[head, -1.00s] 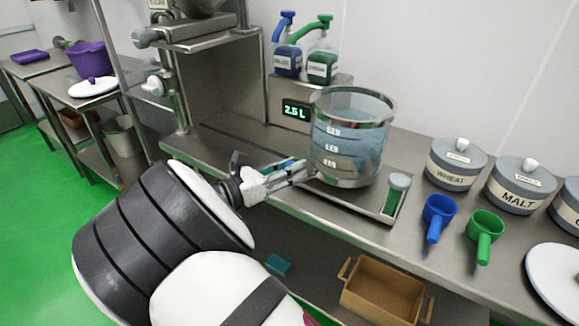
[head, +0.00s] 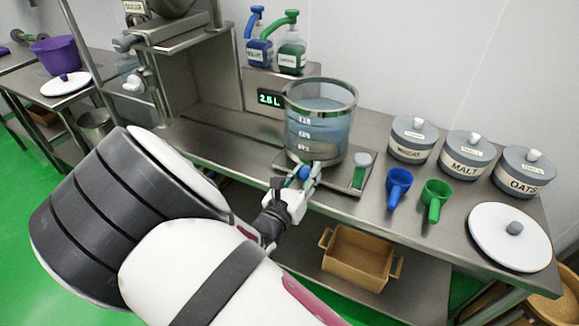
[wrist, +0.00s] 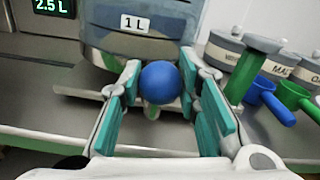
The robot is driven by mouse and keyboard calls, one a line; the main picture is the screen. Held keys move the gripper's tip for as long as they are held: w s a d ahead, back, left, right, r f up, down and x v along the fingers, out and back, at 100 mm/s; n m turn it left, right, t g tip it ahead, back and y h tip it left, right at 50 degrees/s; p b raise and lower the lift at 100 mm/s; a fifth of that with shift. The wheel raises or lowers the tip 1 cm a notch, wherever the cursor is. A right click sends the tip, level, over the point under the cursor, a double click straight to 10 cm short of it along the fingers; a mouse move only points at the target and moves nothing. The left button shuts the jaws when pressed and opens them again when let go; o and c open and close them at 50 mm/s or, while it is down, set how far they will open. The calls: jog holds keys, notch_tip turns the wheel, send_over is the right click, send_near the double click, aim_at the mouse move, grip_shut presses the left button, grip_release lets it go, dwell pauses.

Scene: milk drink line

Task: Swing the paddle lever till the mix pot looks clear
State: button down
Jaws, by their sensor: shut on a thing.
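The mix pot (head: 320,125) is a clear cylinder with a metal rim and base, standing on a flat metal tray on the bench. It holds a see-through bluish liquid; a "1 L" label faces me in the wrist view (wrist: 135,24). A round blue knob (wrist: 160,83) sits low at the pot's front, on a short pale stem; I take it as the paddle lever's end. My gripper (wrist: 162,72) is shut on this knob, teal pads on either side. In the head view my gripper (head: 308,176) is right at the pot's front foot. The paddle inside is not clear to see.
A display (head: 270,98) reads 2.5 L behind the pot. A green-bodied tool (head: 360,172) stands right of it. Blue (head: 398,185) and green (head: 434,196) scoops and labelled canisters (head: 467,155) stand further right. A brown crate (head: 358,262) is on the lower shelf.

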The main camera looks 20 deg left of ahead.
jog(key=d, duration=0.2)
jog(key=w+d, duration=0.1)
jog(key=d, duration=0.1)
jog(key=shift+w+r, duration=0.1)
jog(key=shift+w+d, duration=0.25)
jog(key=shift+d, duration=0.25)
jog(key=shift+w+d, duration=0.25)
jog(key=shift+d, duration=0.25)
jog(key=c, duration=1.2)
grip_release()
jog(key=shift+s+a, duration=0.1)
jog(key=shift+s, duration=0.05)
jog(key=s+a, duration=0.1)
jog(key=s, duration=1)
jog(key=shift+s, duration=0.35)
